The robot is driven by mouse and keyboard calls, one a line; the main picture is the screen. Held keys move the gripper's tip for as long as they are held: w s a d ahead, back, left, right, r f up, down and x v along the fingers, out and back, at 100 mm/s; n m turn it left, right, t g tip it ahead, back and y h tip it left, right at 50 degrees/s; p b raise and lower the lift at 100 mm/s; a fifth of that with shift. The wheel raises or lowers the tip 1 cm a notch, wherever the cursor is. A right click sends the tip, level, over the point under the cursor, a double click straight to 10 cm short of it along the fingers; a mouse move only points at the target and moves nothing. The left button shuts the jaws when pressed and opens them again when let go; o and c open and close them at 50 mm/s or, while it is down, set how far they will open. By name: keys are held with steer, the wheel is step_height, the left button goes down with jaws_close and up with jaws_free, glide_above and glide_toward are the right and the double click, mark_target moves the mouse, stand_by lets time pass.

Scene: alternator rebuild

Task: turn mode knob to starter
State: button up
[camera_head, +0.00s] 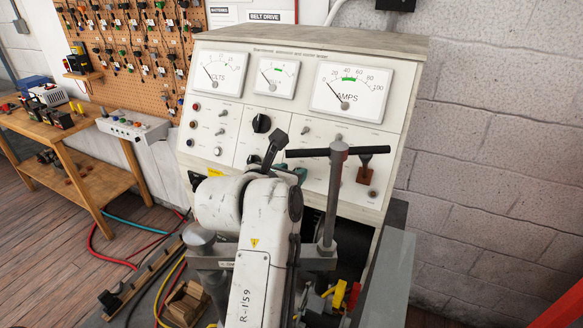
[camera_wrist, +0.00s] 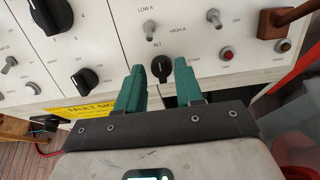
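The mode knob (camera_wrist: 162,68) is a small black knob on the cream panel in the wrist view, with an ALT label above it and a START label to its right. Which way its pointer faces is hard to tell. My gripper (camera_wrist: 159,69) has two green fingers, one on each side of the knob. It is open, with a gap showing at the left finger and a thin one at the right. In the head view my arm hides the knob, and only a bit of green finger (camera_head: 300,174) shows.
A larger black knob (camera_wrist: 51,14) and another black knob (camera_wrist: 85,79) sit left of my fingers. Toggle switches (camera_wrist: 214,17) stand above. A brown-based lever (camera_wrist: 281,22) is at the right. In the head view, a T-handled post (camera_head: 337,190) rises beside my arm.

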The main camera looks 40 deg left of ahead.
steer(key=shift+w+a+f, duration=0.1)
steer(key=shift+w+f, duration=0.1)
steer(key=shift+w, duration=0.3)
steer(key=shift+c, duration=0.5)
jaws_close()
